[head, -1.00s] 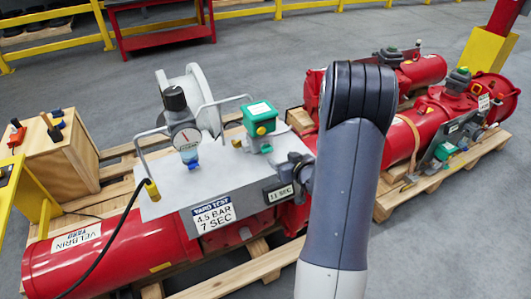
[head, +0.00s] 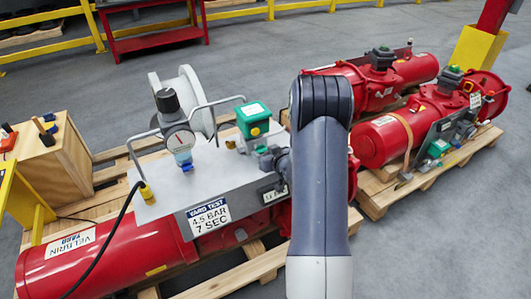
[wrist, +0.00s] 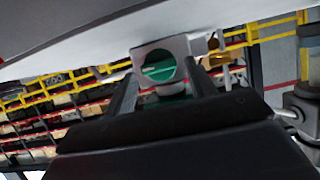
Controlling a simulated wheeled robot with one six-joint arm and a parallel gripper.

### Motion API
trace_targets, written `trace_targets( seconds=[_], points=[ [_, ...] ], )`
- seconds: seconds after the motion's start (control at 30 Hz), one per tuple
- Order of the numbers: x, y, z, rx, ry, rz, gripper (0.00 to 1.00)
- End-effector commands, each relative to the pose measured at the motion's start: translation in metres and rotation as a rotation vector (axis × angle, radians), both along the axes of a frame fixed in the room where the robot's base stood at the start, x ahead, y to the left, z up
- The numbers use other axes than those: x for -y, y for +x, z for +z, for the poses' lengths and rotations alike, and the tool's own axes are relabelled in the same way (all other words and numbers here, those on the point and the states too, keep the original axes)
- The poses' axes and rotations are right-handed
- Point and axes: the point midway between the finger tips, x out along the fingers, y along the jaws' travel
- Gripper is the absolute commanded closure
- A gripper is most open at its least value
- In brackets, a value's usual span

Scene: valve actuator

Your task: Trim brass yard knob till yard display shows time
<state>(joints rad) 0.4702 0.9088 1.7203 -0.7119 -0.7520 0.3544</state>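The yard display (head: 274,194) is on the front of the grey panel, its right part hidden by my arm; the visible digits look like 11. A small brass knob (head: 230,144) is on the panel top, and a yellow-brass part (head: 255,131) is on the green box (head: 252,113). I cannot tell which is the yard knob. In the wrist view, my gripper (wrist: 163,84) is open, its fingers apart below a green slotted dial (wrist: 158,66) in a grey housing. A brass part (wrist: 213,61) is just right of the fingers. Contact cannot be told.
A sign (head: 209,217) reads YARD TEST 4.5 BAR 7 SEC. A red actuator (head: 110,255) lies on a wooden pallet. More red actuators (head: 385,140) lie to the right. Grey floor is free between the pallets.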

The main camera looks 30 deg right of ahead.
Motion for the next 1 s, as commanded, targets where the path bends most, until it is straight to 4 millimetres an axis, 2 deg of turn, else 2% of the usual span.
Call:
trace_targets(
  seconds=[0.07, 0.43, 0.77, 1.0],
  points=[
    [0.0000, -0.0001, 0.0001, 0.000, 0.000, 0.000, 0.54],
    [0.0000, -0.0002, 0.0003, 0.000, 0.000, 0.000, 0.84],
    [-0.0009, 0.0002, -0.0021, 0.003, -0.036, 0.001, 0.85],
    [-0.0027, 0.0001, -0.0058, 0.009, -0.141, 0.000, 0.85]
  ],
)
